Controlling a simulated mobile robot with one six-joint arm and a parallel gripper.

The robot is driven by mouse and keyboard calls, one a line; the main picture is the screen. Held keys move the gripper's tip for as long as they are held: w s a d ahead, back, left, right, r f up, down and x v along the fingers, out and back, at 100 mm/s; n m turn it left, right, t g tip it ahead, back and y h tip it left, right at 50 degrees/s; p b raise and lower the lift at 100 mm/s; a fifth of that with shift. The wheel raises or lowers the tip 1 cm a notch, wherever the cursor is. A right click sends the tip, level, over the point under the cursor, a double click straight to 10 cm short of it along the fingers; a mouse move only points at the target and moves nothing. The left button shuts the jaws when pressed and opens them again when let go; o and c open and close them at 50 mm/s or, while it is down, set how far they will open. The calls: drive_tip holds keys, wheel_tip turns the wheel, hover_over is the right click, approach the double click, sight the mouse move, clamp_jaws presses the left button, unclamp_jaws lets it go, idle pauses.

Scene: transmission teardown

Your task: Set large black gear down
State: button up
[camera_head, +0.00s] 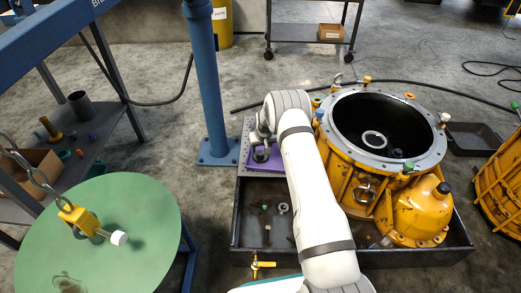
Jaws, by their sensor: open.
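My white arm reaches up from the bottom of the picture, and my gripper (262,152) points down over a purple mat (258,164) left of the yellow housing. A dark round shape shows at the gripper's tip, low over the mat or on it. It is too small to tell whether this is the large black gear or part of the gripper. My gripper is open. The arm hides part of the mat's right side.
The open yellow transmission housing (363,177) stands right of my arm in a dark tray (243,222) holding small parts. A green round table (145,235) with a yellow hook block (78,217) stands at left.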

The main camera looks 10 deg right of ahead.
drive_tip(key=s+f+p+v, duration=0.1)
drive_tip(key=s+p+v, duration=0.15)
drive_tip(key=v, duration=2.15)
drive_tip(key=s+r, duration=1.2)
drive_tip(key=s+r+g, duration=0.1)
drive_tip(key=s+r, duration=0.2)
drive_tip(key=s, duration=1)
drive_tip(key=s+r+m, duration=0.1)
drive_tip(key=s+r, duration=0.1)
drive_tip(key=s, duration=1.1)
drive_tip(key=shift+s+r+g, duration=0.2)
drive_tip(key=shift+r+g, duration=0.2)
wheel_tip(320, 180, up, 21)
drive_tip(key=p, duration=1.9)
drive_tip(key=shift+s+d+n+h+p, duration=0.25)
drive_tip(key=shift+s+n+h+p, duration=0.05)
drive_tip(key=shift+n, duration=0.1)
drive_tip(key=shift+m+t, duration=0.4)
drive_tip(key=shift+t, duration=0.3)
drive_tip(key=r+p, duration=0.5)
drive_tip(key=r, duration=0.1)
drive_tip(key=r+p, duration=0.5)
drive_tip(key=r, duration=0.1)
drive_tip(key=shift+w+a+r+p, duration=0.15)
drive_tip(key=shift+a+r+p, duration=0.05)
drive_tip(key=shift+r+p, duration=0.1)
